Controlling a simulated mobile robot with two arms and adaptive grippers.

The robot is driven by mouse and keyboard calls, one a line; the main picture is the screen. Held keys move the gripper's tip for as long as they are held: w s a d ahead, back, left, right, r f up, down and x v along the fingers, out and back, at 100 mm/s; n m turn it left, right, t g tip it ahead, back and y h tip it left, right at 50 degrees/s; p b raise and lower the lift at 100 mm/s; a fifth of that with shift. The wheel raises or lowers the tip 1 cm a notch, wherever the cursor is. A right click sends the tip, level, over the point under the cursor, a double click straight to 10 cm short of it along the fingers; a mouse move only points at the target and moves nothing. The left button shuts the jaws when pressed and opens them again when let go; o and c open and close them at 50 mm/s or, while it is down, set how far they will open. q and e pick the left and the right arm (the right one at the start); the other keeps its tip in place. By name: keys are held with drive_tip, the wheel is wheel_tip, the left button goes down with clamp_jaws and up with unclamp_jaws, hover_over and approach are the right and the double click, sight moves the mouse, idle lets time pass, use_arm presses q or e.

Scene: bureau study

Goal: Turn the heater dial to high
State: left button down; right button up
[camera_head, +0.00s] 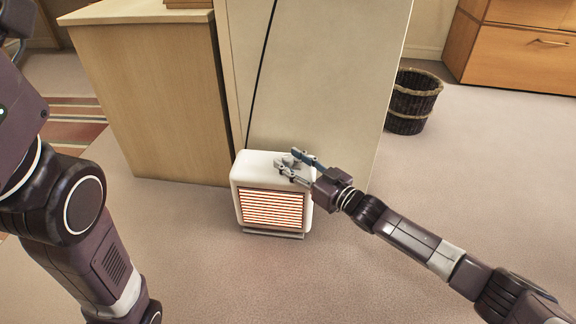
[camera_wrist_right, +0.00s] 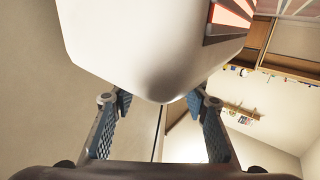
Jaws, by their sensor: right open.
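The heater (camera_head: 250,168) is a small white box with rounded edges and a glowing orange-red slatted grille (camera_head: 272,208). It stands on the carpet in the middle of the head view. My right gripper (camera_head: 287,161) is open at the heater's top right corner. In the right wrist view the white heater body (camera_wrist_right: 155,50) reaches down between the two spread fingers of the gripper (camera_wrist_right: 160,101). I cannot make out the dial in either view; the gripper covers part of the heater's top. My left arm shows at the left, but its gripper is out of frame.
A pale cabinet (camera_head: 325,75) stands right behind the heater, with a black cord (camera_head: 257,85) running down it. A wooden desk (camera_head: 150,100) is to the left. A dark wicker basket (camera_head: 413,103) stands at the right. The carpet (camera_head: 215,280) in front is clear.

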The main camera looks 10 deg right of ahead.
drive_tip(key=shift+w+a, duration=0.35)
drive_tip(key=shift+w, duration=0.1)
clamp_jaws()
drive_tip(key=shift+a+r+m+t+h+p, duration=0.25)
drive_tip(key=shift+r+m+t+h+p, duration=0.15)
drive_tip(key=shift+p, duration=0.65)
drive_tip(key=shift+d+f+m+t+h+p, duration=0.2)
drive_tip(key=shift+m+t+h+p, duration=0.15)
drive_tip(key=shift+h, duration=0.25)
unclamp_jaws()
drive_tip(key=shift+f, duration=0.15)
